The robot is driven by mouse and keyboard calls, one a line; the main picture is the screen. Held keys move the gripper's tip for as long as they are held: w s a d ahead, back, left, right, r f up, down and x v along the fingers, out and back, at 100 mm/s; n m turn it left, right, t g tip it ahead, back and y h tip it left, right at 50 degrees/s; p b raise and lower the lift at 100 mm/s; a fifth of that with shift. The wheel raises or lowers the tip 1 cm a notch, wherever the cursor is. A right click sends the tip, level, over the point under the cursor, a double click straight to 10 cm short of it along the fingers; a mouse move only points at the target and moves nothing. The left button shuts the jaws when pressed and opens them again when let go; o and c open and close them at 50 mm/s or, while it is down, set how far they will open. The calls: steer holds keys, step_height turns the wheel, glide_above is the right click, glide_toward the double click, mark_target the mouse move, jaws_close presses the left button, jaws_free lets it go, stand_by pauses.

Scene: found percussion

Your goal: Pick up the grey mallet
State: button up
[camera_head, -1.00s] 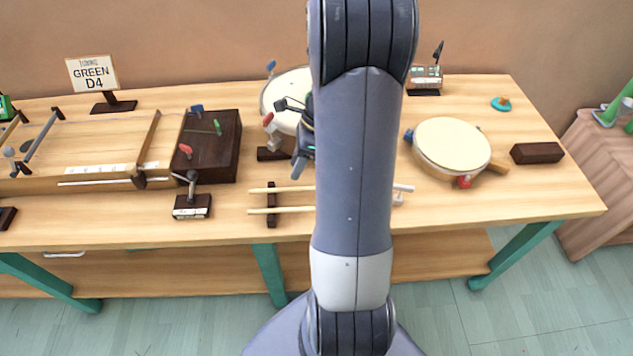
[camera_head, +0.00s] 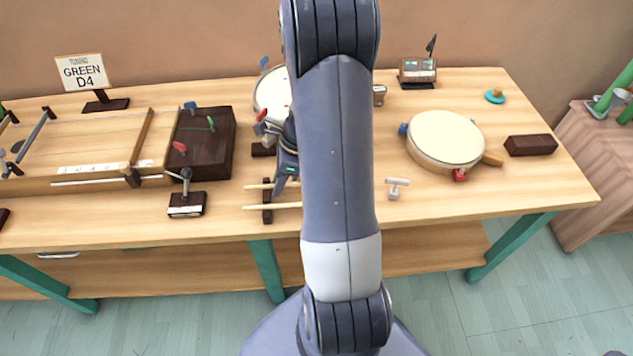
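Two pale wooden sticks lie across a dark rest, an upper stick (camera_head: 257,186) and a lower stick (camera_head: 256,208). They look like mallet handles. Their right ends are hidden behind my arm, so I see no grey head and cannot tell which is the grey mallet. My gripper (camera_head: 281,183) shows only partly at the left edge of my arm, pointing down over the table, just above the upper stick in the picture. Its fingers are mostly hidden, so I cannot tell whether they are open or what is between them.
A grey T-shaped piece (camera_head: 395,190) stands right of my arm. A round drum (camera_head: 446,138) and a dark block (camera_head: 530,145) are farther right. A dark box (camera_head: 215,150) with coloured knobs stands left of the gripper. Another drum (camera_head: 268,97) is behind it. The front right tabletop is clear.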

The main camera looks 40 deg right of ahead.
jaws_close()
steer(key=shift+r, duration=0.1)
